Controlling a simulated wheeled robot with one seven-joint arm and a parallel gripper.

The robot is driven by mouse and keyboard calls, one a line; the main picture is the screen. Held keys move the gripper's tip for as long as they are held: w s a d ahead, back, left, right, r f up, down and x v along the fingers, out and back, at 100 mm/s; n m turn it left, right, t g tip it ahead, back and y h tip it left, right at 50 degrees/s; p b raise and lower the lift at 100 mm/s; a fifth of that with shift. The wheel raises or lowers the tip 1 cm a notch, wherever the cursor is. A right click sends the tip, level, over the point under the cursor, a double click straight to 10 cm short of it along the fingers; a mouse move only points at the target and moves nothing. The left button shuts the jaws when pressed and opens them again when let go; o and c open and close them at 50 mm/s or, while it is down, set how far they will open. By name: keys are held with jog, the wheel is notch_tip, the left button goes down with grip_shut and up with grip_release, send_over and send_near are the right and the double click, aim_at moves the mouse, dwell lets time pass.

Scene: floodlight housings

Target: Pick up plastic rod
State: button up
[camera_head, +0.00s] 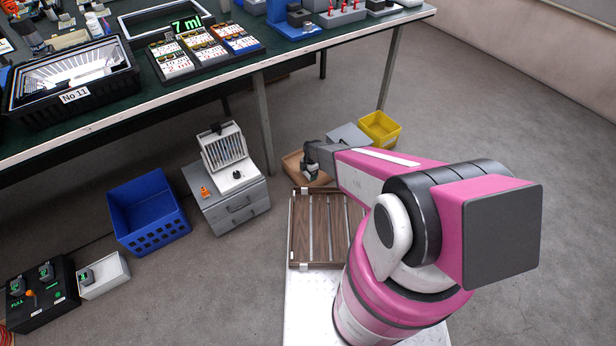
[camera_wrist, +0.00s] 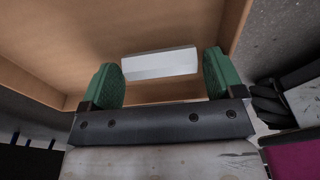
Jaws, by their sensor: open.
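A short pale bar (camera_wrist: 160,64), which looks like the plastic rod, lies in a brown box (camera_wrist: 75,40) in the wrist view. My gripper (camera_wrist: 162,78) is open, with its green-padded fingers at either end of the bar in the picture. In the head view my gripper (camera_head: 311,174) is at the brown box (camera_head: 293,166) on the floor side of the table. The bar is not visible there.
A yellow bin (camera_head: 380,128) and a grey container (camera_head: 348,135) stand beside the brown box. A wooden slatted rack (camera_head: 300,228) is in front of it. A grey drawer cabinet (camera_head: 228,207) and a blue crate (camera_head: 148,212) stand to the left. The table (camera_head: 262,80) is behind.

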jog(key=shift+f, duration=0.4)
jog(key=c, duration=0.7)
jog(key=shift+r, duration=0.2)
